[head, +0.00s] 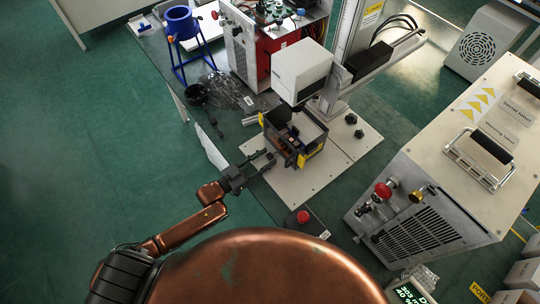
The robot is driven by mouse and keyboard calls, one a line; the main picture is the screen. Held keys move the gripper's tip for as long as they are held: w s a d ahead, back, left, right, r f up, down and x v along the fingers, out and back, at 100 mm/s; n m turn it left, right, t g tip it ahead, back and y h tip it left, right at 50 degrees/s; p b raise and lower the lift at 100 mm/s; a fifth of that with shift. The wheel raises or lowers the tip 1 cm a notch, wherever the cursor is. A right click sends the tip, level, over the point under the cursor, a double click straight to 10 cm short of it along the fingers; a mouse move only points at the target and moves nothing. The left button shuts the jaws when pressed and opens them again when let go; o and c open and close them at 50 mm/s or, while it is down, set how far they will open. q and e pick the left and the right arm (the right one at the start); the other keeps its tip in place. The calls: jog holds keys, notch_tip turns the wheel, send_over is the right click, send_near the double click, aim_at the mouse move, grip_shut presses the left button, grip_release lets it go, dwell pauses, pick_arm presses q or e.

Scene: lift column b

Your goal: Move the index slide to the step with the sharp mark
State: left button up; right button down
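A dark box-like fixture with yellow corner pieces (311,156) stands on a cream base plate (293,190), under a white box-shaped head (301,70). Small dark and tan parts show inside the fixture. I cannot make out which part is the index slide, and no sharp mark is legible at this size. My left gripper (268,161) is just left of the fixture, pointing at its left side. Its two dark fingers look spread, with nothing visible between them. Whether a fingertip touches the fixture is not clear. My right gripper is not in view.
A red button box (303,217) sits at the plate's front edge. A large cream cabinet (445,165) with handles and knobs stands to the right. A blue stand (184,35), black cables and a red-sided unit (285,50) occupy the back left. Green floor is clear at left.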

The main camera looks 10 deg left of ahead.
aim_at(245, 172)
pick_arm(q)
jog(key=v, duration=0.9)
jog(key=shift+s+a, duration=0.15)
